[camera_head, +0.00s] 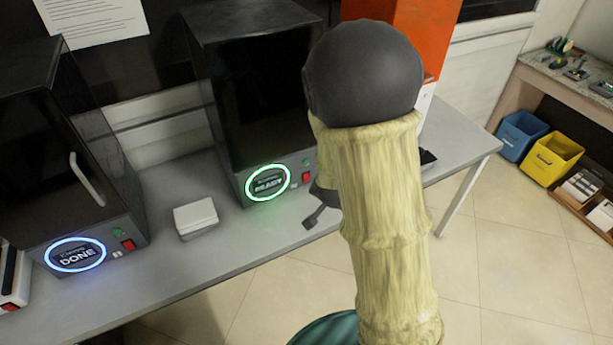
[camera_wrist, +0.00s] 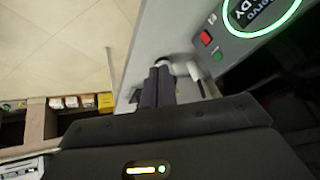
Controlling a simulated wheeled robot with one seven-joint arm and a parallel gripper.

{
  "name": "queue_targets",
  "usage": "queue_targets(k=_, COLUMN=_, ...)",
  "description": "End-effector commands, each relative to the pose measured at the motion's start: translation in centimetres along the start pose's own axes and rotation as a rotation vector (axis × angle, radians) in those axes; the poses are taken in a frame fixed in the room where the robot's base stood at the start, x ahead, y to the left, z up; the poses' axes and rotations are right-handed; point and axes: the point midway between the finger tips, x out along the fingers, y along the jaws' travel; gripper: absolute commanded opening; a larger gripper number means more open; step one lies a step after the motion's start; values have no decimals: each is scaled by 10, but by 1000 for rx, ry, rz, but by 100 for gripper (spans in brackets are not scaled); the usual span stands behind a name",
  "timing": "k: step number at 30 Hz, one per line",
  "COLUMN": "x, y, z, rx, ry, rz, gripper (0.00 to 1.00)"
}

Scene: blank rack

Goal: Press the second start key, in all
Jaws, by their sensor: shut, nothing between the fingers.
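The right machine (camera_head: 268,95) is a black box with a grey front panel. Its panel has a green-lit ring reading READY (camera_head: 268,183), a small green key (camera_head: 307,161) and a red key (camera_head: 306,177). The wrist view also shows the green key (camera_wrist: 217,56) and the red key (camera_wrist: 206,39). The left machine (camera_head: 50,150) has a blue-lit ring reading DONE (camera_head: 75,255), a green key (camera_head: 117,231) and a red key (camera_head: 128,244). My gripper (camera_head: 314,218) is shut and empty, in front of the right machine's panel; in the wrist view its fingers (camera_wrist: 159,75) are apart from both keys.
A small white box (camera_head: 195,217) sits on the grey table (camera_head: 165,270) between the machines. My arm hides part of the table at the right. An orange panel (camera_head: 415,35) stands behind. Blue (camera_head: 520,135) and yellow (camera_head: 552,157) bins are at far right.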

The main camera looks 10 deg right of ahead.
Motion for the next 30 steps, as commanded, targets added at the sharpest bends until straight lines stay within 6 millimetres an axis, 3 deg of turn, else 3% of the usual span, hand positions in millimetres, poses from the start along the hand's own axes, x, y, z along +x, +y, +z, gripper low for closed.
queue_targets(k=1, x=36, y=3, z=9, rx=42, ry=54, rz=13, gripper=0)
queue_targets(k=3, x=64, y=5, z=6, rx=114, ry=149, rz=21, gripper=0)
queue_targets(k=9, x=127, y=6, z=-6, rx=259, ry=465, rz=-14, gripper=0)
queue_targets(k=12, x=146, y=1, z=-12, rx=299, ry=637, rz=-74, gripper=0)
queue_targets(k=16, x=158, y=-14, z=-16, rx=318, ry=855, rz=-200, gripper=0)
queue_targets(k=21, x=150, y=-36, z=-17, rx=311, ry=1042, rz=-365, gripper=0)
queue_targets(k=30, x=141, y=-43, z=-20, rx=310, ry=1088, rz=-417, gripper=0)
